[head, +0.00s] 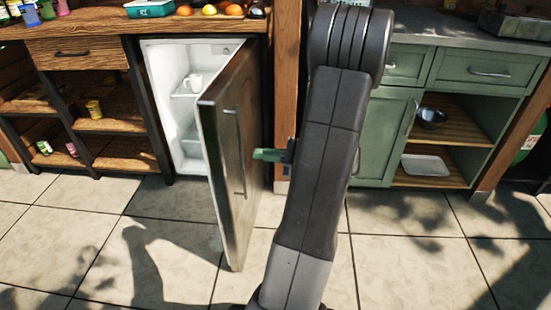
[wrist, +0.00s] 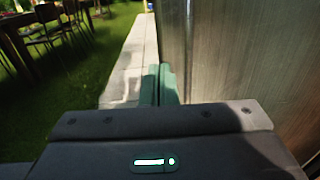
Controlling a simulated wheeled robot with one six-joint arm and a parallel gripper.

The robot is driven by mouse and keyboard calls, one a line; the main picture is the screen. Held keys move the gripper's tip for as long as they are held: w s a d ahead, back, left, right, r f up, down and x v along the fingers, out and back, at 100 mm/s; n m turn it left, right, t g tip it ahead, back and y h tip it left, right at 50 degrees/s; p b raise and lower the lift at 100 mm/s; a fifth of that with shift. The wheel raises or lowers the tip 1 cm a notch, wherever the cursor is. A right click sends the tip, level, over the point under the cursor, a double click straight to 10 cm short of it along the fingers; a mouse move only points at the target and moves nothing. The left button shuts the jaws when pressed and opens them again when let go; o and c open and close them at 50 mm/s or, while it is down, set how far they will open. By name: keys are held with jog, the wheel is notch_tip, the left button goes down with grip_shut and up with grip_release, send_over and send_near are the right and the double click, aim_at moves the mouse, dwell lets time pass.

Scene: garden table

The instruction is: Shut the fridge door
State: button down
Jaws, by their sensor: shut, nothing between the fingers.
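The fridge (head: 190,100) stands open under the wooden counter, with a white interior. Its door (head: 236,150) is swung out toward me, hinged at the right, with a dark brushed front and a long vertical handle (head: 238,150). My gripper (head: 262,154) has green fingers, shut and empty, at the right of the door, on its outer side. In the wrist view the fingers (wrist: 158,84) point along the door's metal face (wrist: 250,60), close beside it. I cannot tell whether they touch it. My arm hides part of the area to the right.
A white mug (head: 193,82) stands on a fridge shelf. Wooden shelves (head: 120,150) with small cans are at the left. A green cabinet (head: 385,135) with a bowl (head: 431,117) and a tray (head: 425,165) is at the right. The tiled floor (head: 160,240) in front is clear.

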aim_at(223, 150)
jog(key=a, duration=0.2)
jog(key=a+b, duration=0.1)
jog(key=a, duration=0.2)
jog(key=a+b, duration=0.1)
jog(key=a, duration=0.1)
jog(key=shift+w+a, duration=0.35)
jog(key=shift+a, duration=0.2)
jog(key=shift+a, duration=0.1)
